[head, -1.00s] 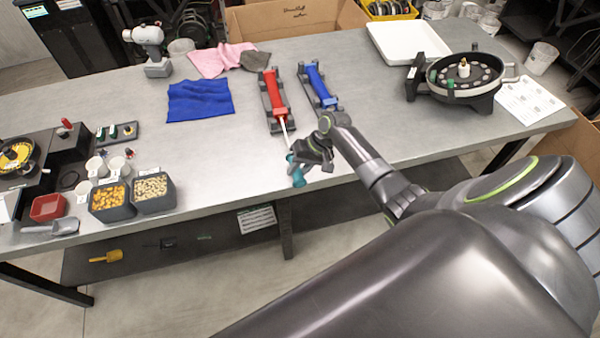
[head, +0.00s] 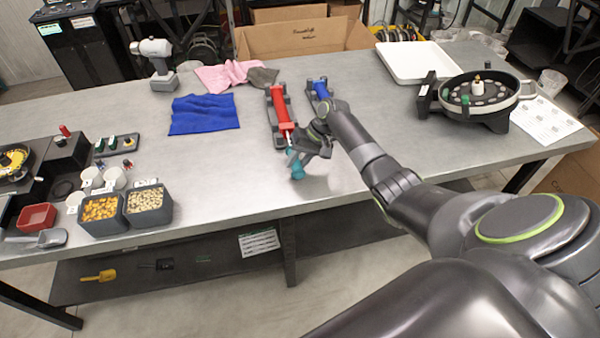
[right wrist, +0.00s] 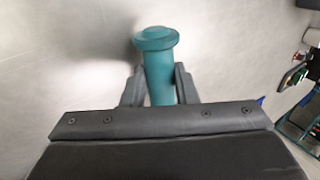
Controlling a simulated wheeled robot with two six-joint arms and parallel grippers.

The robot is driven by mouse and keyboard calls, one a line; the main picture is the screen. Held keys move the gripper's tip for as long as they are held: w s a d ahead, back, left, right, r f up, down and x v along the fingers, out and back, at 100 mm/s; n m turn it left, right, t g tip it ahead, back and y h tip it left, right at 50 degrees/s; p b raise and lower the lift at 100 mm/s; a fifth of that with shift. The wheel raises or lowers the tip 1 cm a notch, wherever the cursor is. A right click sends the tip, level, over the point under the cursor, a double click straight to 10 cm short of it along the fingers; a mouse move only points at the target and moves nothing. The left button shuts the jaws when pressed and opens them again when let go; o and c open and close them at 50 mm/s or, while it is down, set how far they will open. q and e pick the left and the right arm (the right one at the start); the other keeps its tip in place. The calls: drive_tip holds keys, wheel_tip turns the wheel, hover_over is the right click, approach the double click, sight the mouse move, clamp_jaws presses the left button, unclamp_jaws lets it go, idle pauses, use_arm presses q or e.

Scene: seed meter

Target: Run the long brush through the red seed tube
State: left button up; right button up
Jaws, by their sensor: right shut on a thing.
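The red seed tube (head: 280,103) lies in a dark cradle on the table, its near end toward me. The brush has a teal handle (head: 296,166), and a short pale length of its shaft (head: 287,134) shows at the tube's near end. The rest of the brush is hidden, apparently inside the tube. My right gripper (head: 300,158) is shut on the handle, just in front of the tube. In the right wrist view the teal handle (right wrist: 157,75) stands between the two fingers, its flanged end pointing away. My left gripper is not in view.
A blue tube (head: 320,90) in a similar cradle lies right beside the red one, partly behind my right arm. A blue cloth (head: 204,114) lies to the left. A round seed meter (head: 478,97) and white tray (head: 415,62) stand at right. Seed bins (head: 148,203) stand at front left.

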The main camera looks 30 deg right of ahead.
drive_tip(key=shift+w+d+f+b, duration=0.1)
drive_tip(key=shift+w+d+b, duration=0.1)
drive_tip(key=shift+w+b, duration=0.35)
drive_tip(key=shift+w+d+f+b, duration=0.1)
drive_tip(key=shift+w+d+b, duration=0.05)
drive_tip(key=shift+w+b, duration=0.4)
drive_tip(key=shift+w+d+r+b, duration=0.1)
drive_tip(key=shift+w+r+b, duration=0.05)
drive_tip(key=shift+w+b, duration=0.2)
drive_tip(key=shift+r, duration=0.1)
